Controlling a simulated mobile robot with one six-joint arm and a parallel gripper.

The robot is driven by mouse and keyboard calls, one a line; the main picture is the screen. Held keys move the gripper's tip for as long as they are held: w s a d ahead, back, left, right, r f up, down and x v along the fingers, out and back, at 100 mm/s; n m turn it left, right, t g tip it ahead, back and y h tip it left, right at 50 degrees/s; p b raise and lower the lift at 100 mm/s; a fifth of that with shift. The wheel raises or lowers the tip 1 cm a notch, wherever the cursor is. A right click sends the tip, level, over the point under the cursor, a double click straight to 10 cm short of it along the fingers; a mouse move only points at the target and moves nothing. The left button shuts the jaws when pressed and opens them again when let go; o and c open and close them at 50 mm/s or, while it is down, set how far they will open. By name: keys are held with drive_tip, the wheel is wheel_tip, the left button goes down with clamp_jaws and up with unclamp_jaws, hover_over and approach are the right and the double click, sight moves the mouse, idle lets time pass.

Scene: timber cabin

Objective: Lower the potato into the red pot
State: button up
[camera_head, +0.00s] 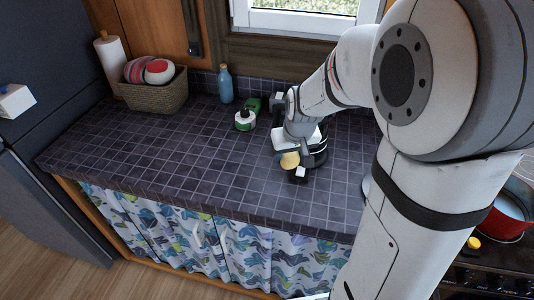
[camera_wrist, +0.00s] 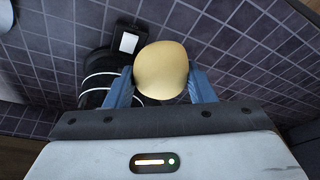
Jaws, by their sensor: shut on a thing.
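A pale yellow potato (camera_head: 290,160) is in my gripper (camera_head: 292,168), above the dark tiled counter near its front half. In the wrist view the potato (camera_wrist: 162,70) sits between the two blue fingers of my gripper (camera_wrist: 162,86), which are shut on it from both sides. The red pot (camera_head: 508,218) stands on the stove at the far right, partly hidden behind my arm and cut by the picture edge. My gripper is well to the left of the pot.
A black object (camera_wrist: 98,80) lies beside the potato in the wrist view. The counter's left middle is clear.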

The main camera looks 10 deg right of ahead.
drive_tip(key=s+d+r+b, duration=0.1)
drive_tip(key=s+d, duration=0.3)
drive_tip(key=d, duration=0.7)
drive_tip(key=s+d+r+b, duration=0.2)
drive_tip(key=s+d, duration=0.1)
drive_tip(key=d, duration=0.9)
drive_tip(key=s+d+r+b, duration=0.1)
drive_tip(key=s+d, duration=0.3)
drive_tip(key=d, duration=0.8)
drive_tip(key=shift+s+r, duration=0.25)
drive_tip(key=shift+s, duration=0.05)
drive_tip(key=s+d+p, duration=0.1)
drive_tip(key=s+d, duration=0.2)
drive_tip(key=d, duration=0.6)
drive_tip(key=s+d+f+p, duration=0.1)
drive_tip(key=s+d+p, duration=0.1)
drive_tip(key=d, duration=0.7)
drive_tip(key=s+d+f+p, duration=0.1)
drive_tip(key=s+d, duration=0.3)
drive_tip(key=d, duration=0.5)
drive_tip(key=shift+d+p, duration=0.35)
drive_tip(key=shift+p, duration=0.35)
drive_tip(key=shift+f+b, duration=3.5)
drive_tip(key=shift+f, duration=1)
drive_tip(key=shift+f+b, duration=0.7)
drive_tip(key=shift+f, duration=0.25)
